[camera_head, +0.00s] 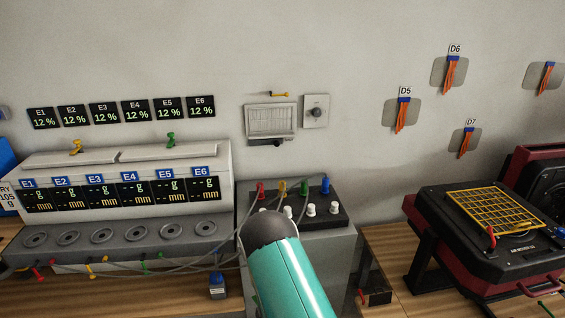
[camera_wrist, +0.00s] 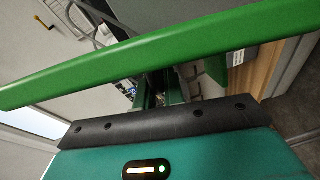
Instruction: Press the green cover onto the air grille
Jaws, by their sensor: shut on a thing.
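The green cover (camera_wrist: 130,64) spans the wrist view as a long, tilted green edge. My gripper (camera_wrist: 163,88) is shut on it; the fingers are mostly hidden below its edge. A small yellow piece (camera_wrist: 45,22) also shows at the upper left of the wrist view. In the head view my teal arm hides the gripper and cover, so their distance from the grille cannot be told.
A plate with a round knob (camera_head: 317,112) is right of the grille. Below stands a grey cabinet (camera_head: 325,245) with coloured plugs and cables. A long instrument bank (camera_head: 125,215) is at left; a black and red machine (camera_head: 470,245) is at right.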

